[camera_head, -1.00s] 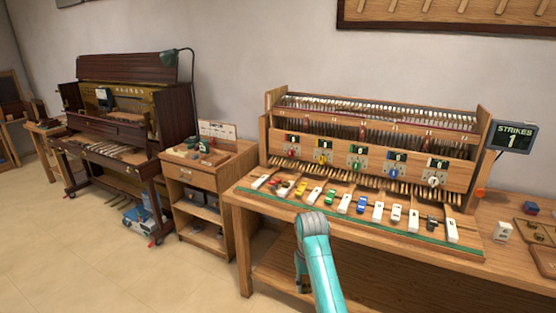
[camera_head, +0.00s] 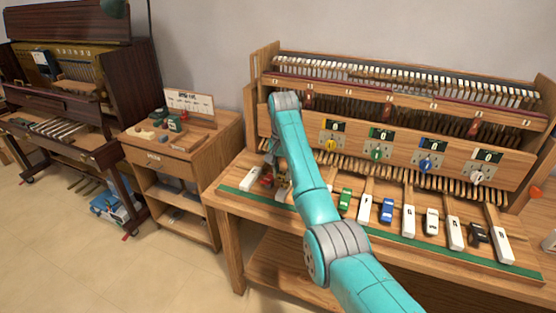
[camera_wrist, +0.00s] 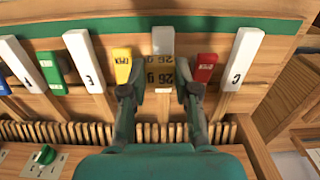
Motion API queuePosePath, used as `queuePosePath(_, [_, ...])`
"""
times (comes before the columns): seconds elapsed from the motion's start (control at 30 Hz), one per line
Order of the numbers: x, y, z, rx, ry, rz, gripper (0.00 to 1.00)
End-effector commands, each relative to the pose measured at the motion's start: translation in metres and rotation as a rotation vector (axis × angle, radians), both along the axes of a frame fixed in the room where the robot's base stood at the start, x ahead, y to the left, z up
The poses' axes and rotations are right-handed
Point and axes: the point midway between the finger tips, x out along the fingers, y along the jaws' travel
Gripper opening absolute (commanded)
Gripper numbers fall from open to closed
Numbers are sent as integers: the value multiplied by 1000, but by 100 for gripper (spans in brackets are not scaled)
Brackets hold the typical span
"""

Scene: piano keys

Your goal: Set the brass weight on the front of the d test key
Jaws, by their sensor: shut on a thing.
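The brass weight (camera_wrist: 160,75), a block marked with dark "26 g" figures, sits between my gripper's fingers (camera_wrist: 164,90) in the wrist view. My gripper is shut on it. It lies in line with the d key's place, between the yellow key (camera_wrist: 122,66) and the red key (camera_wrist: 206,67). I cannot tell whether the weight touches the key. In the head view the weight (camera_head: 284,189) shows only partly at the keyboard's left end, beside my arm.
White key C (camera_wrist: 243,57) and white key E (camera_wrist: 85,60) flank this group. A green strip (camera_head: 451,258) runs along the bench's front edge. The wooden action rack with dials (camera_head: 400,152) stands behind the keys. A side cabinet (camera_head: 172,160) stands left.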

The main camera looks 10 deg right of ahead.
Motion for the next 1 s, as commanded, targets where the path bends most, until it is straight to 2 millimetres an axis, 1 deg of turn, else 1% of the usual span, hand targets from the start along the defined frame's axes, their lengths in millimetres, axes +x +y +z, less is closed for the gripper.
queuePosePath(0.03, [2, 0, 4, 0, 0, -13, 9])
queuePosePath(0.1, [3, 0, 5, 0, 1, -24, 9])
queuePosePath(0.23, [3, 0, 0, -1, 3, -29, 9])
queuePosePath(0.7, [3, 0, -45, 0, 2, -27, 9])
queuePosePath(0.9, [3, 0, -58, 0, 1, -26, 9])
queuePosePath(1.0, [3, 0, -62, 0, 1, -26, 9])
